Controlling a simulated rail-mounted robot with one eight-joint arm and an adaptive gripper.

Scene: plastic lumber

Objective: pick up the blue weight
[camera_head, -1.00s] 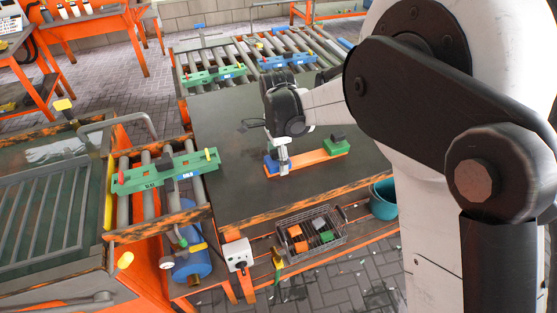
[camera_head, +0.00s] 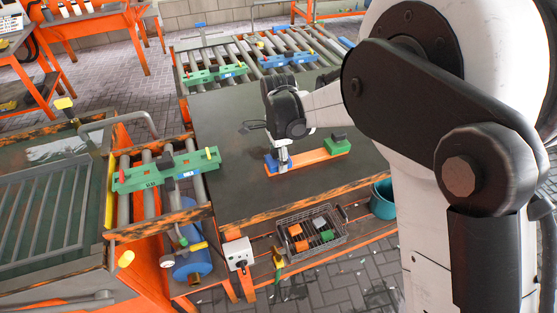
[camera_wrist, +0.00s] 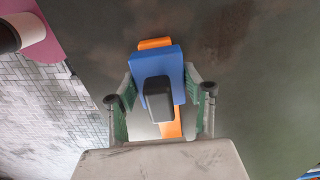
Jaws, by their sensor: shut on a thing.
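The blue weight (camera_head: 271,163) is at the left end of an orange bar (camera_head: 312,158) on the dark tabletop. In the wrist view the blue weight (camera_wrist: 158,65) has a dark grey block-like part on it, and the orange bar (camera_wrist: 155,43) shows behind it. My gripper (camera_head: 282,163) points down at the weight. In the wrist view my gripper (camera_wrist: 160,88) has one finger on each side of the blue weight and is shut on it. I cannot tell whether the weight touches the bar.
A green block (camera_head: 336,145) sits at the bar's right end. A wire basket (camera_head: 342,238) with several coloured pieces is on the lower shelf, beside a teal bucket (camera_head: 384,200). Roller conveyors with green and blue fixtures stand left and behind. The tabletop around the bar is mostly clear.

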